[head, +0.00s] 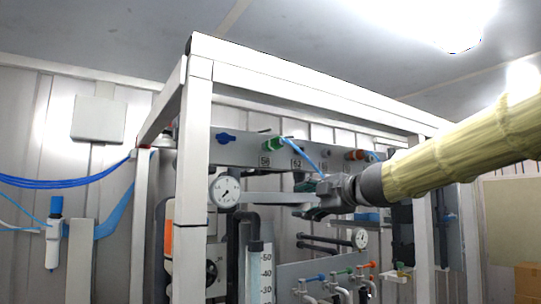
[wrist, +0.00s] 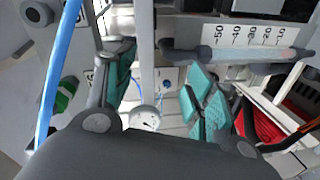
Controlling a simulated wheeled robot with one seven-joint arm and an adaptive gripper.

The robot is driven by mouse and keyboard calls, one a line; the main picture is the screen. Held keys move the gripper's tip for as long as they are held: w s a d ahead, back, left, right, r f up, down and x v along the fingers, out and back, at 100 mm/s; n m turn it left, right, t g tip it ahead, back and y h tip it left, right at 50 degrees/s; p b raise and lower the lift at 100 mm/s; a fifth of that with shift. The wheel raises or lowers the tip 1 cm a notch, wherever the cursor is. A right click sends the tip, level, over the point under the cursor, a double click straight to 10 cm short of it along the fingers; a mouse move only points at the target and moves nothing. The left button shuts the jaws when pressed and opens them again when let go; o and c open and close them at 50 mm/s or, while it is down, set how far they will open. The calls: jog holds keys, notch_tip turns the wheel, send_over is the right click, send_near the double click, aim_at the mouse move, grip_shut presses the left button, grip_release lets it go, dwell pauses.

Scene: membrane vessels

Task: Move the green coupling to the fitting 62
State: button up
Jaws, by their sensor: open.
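The green coupling (head: 274,144) sits on the grey panel above the label 56, with a thin blue hose running from it down to the right. It also shows in the wrist view (wrist: 66,94) at the left edge. The label 62 (head: 297,163) is just right of 56; I cannot make out its fitting clearly behind the hose. My gripper (head: 308,200) is below and right of label 62, in front of the panel and apart from the coupling. In the wrist view its teal-padded fingers (wrist: 163,88) are spread with nothing held between them.
White frame posts (head: 193,180) and a top beam enclose the rig. A gauge (head: 224,192) and a scaled tube (head: 265,272) stand below the panel.

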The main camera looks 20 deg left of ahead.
aim_at(282, 142)
jog(key=s+r+n+t+y, duration=0.1)
jog(key=s+r+n, duration=0.2)
jog(key=r, duration=1.2)
jog(key=s, duration=0.3)
jog(key=shift+a+r, duration=0.2)
jog(key=shift+a, duration=0.2)
jog(key=shift+p+x, duration=1.1)
jog(key=shift+x, duration=3.4)
jog(key=shift+s+a+r, duration=0.1)
grip_shut()
